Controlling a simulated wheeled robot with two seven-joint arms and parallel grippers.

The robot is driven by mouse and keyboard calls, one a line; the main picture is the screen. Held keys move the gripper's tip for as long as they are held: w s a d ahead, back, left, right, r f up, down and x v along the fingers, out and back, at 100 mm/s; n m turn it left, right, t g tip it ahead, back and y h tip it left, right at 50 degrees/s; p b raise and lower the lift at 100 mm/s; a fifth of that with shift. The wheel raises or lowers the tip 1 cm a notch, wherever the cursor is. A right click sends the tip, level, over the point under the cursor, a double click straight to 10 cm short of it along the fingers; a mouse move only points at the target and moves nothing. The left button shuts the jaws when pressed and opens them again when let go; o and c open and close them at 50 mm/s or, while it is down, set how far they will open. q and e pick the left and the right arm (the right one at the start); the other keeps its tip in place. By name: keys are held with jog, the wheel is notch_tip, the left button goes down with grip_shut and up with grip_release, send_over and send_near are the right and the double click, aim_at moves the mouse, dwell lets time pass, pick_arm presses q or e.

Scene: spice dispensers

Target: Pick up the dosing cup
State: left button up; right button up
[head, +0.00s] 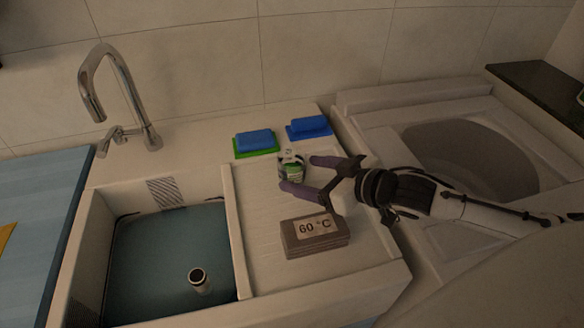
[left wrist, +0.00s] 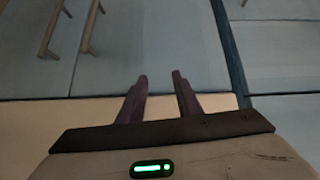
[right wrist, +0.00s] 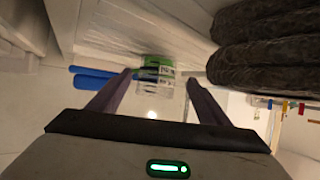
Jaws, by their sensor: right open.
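A small clear cup with a green and white label (head: 291,165), which looks like the dosing cup, stands on the drainboard beside the sink. It also shows in the right wrist view (right wrist: 158,75), beyond and between the fingertips. My right gripper (head: 303,174) is open, its fingers pointing left toward the cup, one on each side of the line to it. I cannot tell whether the fingers touch it. My left gripper (left wrist: 160,76) shows only in its wrist view, with its fingers partly apart and nothing between them.
A grey block marked 60 °C (head: 315,237) sits in front of the right gripper. Two blue sponges (head: 255,140) (head: 309,126) lie behind the cup. The sink (head: 165,255) with a small cylinder (head: 199,281) is at the left, below the faucet (head: 105,85).

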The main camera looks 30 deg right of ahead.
aim_at(291, 162)
jog(key=shift+d+x, duration=0.15)
jog(key=shift+x, duration=1.2)
jog(key=shift+d+x, duration=0.1)
jog(key=shift+x, duration=1.3)
jog(key=c, duration=1)
jog(key=shift+c, duration=1)
jog(key=shift+r, duration=0.1)
